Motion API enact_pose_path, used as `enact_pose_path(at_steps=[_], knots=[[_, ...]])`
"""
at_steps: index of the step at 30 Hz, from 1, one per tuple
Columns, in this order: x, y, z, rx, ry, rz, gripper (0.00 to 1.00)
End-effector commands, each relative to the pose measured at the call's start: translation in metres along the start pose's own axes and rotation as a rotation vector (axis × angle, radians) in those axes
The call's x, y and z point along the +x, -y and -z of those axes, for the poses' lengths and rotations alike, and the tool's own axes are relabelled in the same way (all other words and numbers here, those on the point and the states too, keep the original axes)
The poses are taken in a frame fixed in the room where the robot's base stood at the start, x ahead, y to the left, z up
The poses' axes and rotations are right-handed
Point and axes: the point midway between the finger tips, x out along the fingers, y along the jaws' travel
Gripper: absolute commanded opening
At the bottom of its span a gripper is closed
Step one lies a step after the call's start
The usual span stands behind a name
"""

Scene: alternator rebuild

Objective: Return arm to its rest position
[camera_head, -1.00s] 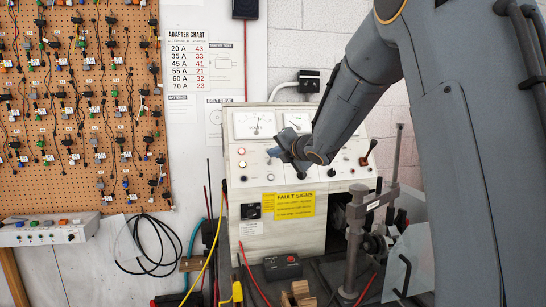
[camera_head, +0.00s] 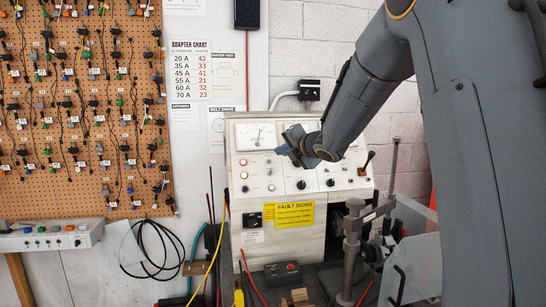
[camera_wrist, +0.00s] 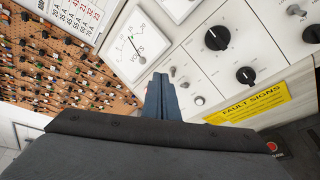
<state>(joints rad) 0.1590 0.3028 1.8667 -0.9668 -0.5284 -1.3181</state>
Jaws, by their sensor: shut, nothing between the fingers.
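My gripper (camera_head: 281,150) is in front of the white test bench panel (camera_head: 235,210) in the head view, held up by my grey arm that comes in from the right. In the wrist view my gripper's blue-grey fingers (camera_wrist: 162,84) are together, with nothing visible between them. They point toward the panel beside the volts gauge (camera_wrist: 138,42). Whether the fingertips touch the panel cannot be told, but no contact is visible.
A black knob (camera_wrist: 217,38) and a yellow fault signs label (camera_wrist: 250,105) are on the panel. A pegboard with many hanging connectors (camera_head: 80,100) is at left. A metal stand (camera_head: 352,250) and a black box with a red button (camera_head: 283,273) stand below.

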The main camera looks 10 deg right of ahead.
Motion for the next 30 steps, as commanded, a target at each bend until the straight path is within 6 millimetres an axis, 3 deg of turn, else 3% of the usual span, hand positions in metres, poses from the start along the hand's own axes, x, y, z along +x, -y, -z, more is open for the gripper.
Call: enact_pose_path(at_steps=[4,8,12,18,24,30], knots=[[-0.009,0.037,0.021,0.226,0.034,0.105,0.0],[-0.036,0.101,0.06,0.608,0.118,0.288,0.0],[-0.081,0.169,0.115,1.01,0.246,0.496,0.0],[-0.159,0.244,0.201,1.479,0.477,0.772,0.0],[-0.237,0.288,0.282,1.83,0.744,1.009,0.0],[-0.282,0.302,0.322,1.989,0.916,1.13,0.0]])
